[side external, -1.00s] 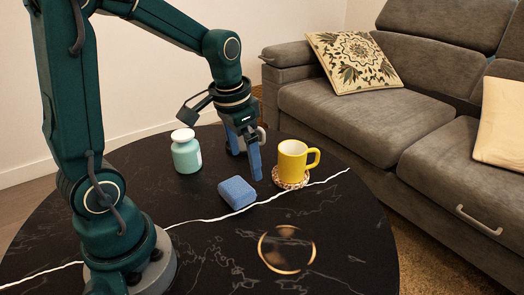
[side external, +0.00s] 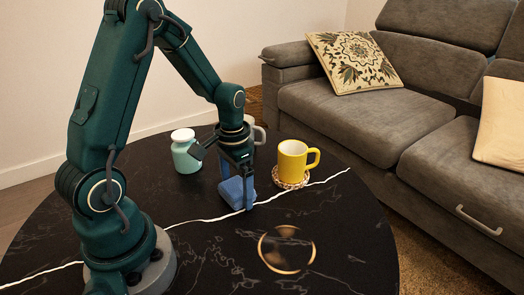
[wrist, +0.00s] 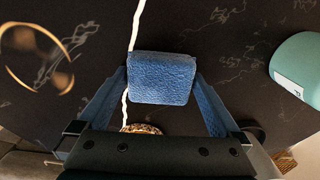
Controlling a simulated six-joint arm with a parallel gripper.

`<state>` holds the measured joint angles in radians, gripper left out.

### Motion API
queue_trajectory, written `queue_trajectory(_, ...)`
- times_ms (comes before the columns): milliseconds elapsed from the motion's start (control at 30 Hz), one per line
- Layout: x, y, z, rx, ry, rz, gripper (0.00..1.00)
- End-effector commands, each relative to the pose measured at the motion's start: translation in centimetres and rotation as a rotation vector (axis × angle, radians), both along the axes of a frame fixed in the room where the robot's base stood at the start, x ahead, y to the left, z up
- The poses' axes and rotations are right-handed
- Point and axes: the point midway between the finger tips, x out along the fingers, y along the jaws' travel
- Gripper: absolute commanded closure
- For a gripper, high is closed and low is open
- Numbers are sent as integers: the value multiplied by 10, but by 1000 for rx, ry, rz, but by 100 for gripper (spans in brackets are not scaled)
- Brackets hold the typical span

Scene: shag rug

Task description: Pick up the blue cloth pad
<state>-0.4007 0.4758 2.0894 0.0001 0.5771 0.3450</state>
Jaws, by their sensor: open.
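The blue cloth pad (side external: 231,192) is a small, rounded block on the black round table, partly hidden behind my gripper in the side view. In the wrist view the pad (wrist: 161,78) lies just ahead of and between the fingertips. My gripper (side external: 236,203) is lowered at the pad, with its fingers pointing down. In the wrist view my gripper (wrist: 160,78) is open, with one blue finger on each side of the pad.
A yellow mug (side external: 293,161) stands on a woven coaster (side external: 291,182) to the right. A teal jar (side external: 186,154) with a white lid stands to the left. A grey mug (side external: 259,135) is behind my gripper.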

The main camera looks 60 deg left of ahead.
Motion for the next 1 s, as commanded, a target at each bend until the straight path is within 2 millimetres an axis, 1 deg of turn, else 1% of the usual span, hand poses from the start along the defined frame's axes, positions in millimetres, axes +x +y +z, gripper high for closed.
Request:
queue_trajectory(100,0,0,0,0,0,0,0)
queue_trajectory(133,0,0,0,0,0,0,8)
queue_trajectory(167,0,0,0,0,0,0,19)
queue_trajectory(200,0,0,0,0,0,0,34)
queue_trajectory(267,0,0,0,0,-1,0,57)
queue_trajectory(300,0,0,0,0,-1,0,62)
queue_trajectory(533,0,0,1,0,-1,0,62)
queue_trajectory(667,1,0,5,1,-4,0,62)
queue_trajectory(867,1,0,23,2,-6,0,62)
queue_trajectory(967,2,1,41,3,-9,0,62)
queue_trajectory(1000,-2,4,46,3,-7,4,62)
